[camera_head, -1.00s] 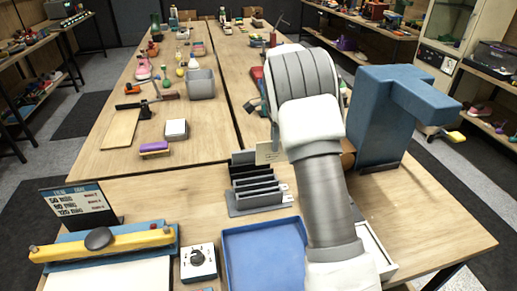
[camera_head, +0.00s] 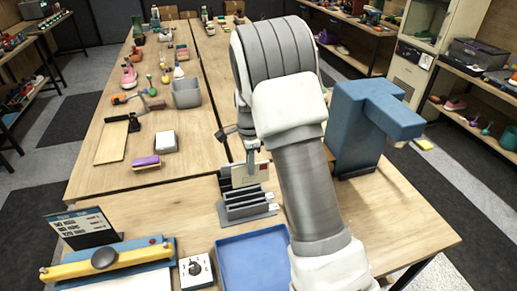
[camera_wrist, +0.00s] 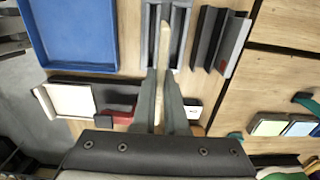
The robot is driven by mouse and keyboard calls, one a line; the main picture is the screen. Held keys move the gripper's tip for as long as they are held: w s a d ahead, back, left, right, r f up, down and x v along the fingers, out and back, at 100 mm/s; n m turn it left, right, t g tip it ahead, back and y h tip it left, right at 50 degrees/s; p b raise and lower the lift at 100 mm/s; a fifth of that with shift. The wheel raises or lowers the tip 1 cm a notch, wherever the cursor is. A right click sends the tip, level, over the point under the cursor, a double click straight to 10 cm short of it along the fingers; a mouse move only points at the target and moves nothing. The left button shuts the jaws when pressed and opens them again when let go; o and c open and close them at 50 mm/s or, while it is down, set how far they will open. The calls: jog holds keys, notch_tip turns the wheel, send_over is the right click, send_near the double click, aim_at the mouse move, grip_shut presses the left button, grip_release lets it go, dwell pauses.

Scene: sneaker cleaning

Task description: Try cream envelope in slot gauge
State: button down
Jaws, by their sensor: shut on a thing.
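The cream envelope (camera_head: 262,173) is upright in my gripper (camera_head: 250,152), over the back part of the grey slot gauge (camera_head: 247,212). The gauge has several upright walls with slots between them. In the wrist view my gripper (camera_wrist: 160,78) is shut on the envelope, which shows edge-on as a thin pale strip (camera_wrist: 164,42) between two grey walls of the gauge (camera_wrist: 148,22). I cannot tell how deep its lower edge sits, or whether it touches the walls.
A blue tray (camera_head: 222,262) lies in front of the gauge. A dial box (camera_head: 197,270) and a yellow-barred device (camera_head: 110,262) stand left. A large blue block form (camera_head: 355,130) stands right. Dark upright plates (camera_wrist: 208,40) stand beside the gauge. Table left of the gauge is clear.

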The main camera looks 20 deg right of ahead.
aim_at(247, 185)
jog(key=shift+s+a+r+p, duration=0.45)
jog(key=shift+s+a+p, duration=0.35)
jog(key=shift+s+a, duration=0.05)
jog(key=shift+s+a+f, duration=0.1)
jog(key=shift+f, duration=0.05)
jog(key=shift+f+b, duration=2.25)
jog(key=shift+f, duration=1.1)
jog(key=shift+f+b, duration=2.15)
jog(key=shift+f, duration=0.95)
jog(key=c, duration=0.9)
grip_release()
jog(key=shift+r, duration=0.1)
